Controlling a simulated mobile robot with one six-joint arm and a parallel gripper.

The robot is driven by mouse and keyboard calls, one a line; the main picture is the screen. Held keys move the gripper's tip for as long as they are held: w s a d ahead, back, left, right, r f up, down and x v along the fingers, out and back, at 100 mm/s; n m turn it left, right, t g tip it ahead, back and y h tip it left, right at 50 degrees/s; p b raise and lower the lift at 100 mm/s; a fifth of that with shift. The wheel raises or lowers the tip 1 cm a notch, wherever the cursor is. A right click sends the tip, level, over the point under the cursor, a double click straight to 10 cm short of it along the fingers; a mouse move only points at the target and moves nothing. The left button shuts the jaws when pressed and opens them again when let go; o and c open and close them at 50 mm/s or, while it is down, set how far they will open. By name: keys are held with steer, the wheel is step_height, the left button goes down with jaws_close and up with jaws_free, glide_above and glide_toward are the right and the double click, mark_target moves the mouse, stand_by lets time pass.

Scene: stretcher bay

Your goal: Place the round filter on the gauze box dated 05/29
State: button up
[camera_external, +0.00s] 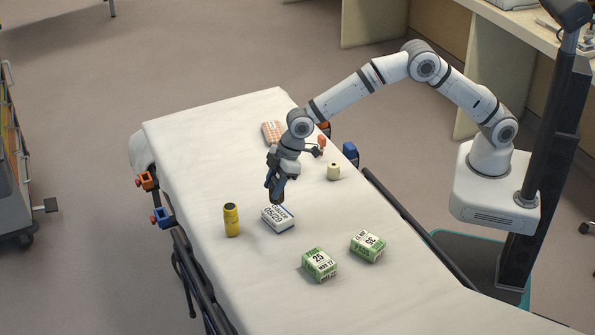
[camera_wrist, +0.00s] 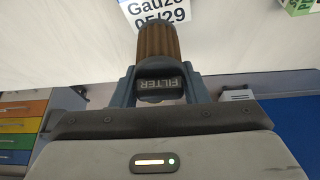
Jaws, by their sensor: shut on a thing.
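The round filter (camera_wrist: 157,45) is a brown ribbed cylinder with a dark end marked FILTER. My gripper (camera_wrist: 160,85) is shut on it, one finger on each side. In the external view my gripper (camera_external: 276,186) points down over the white and blue gauze box (camera_external: 279,220), which lies on the stretcher. The box also shows in the wrist view (camera_wrist: 180,12), where its label reads "Gauze 05/29". The filter's far end overlaps the box's near edge in the wrist view. I cannot tell whether filter and box touch.
A yellow canister (camera_external: 231,220) stands left of the gauze box. Two green boxes (camera_external: 319,264) (camera_external: 368,247) lie to its right and nearer the camera. A cream roll (camera_external: 333,172) and a checked orange packet (camera_external: 272,132) are farther back.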

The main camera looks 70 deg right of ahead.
steer(key=shift+f, duration=2.6)
steer(key=o, duration=1)
steer(key=shift+o, duration=0.2)
steer(key=shift+r, duration=0.1)
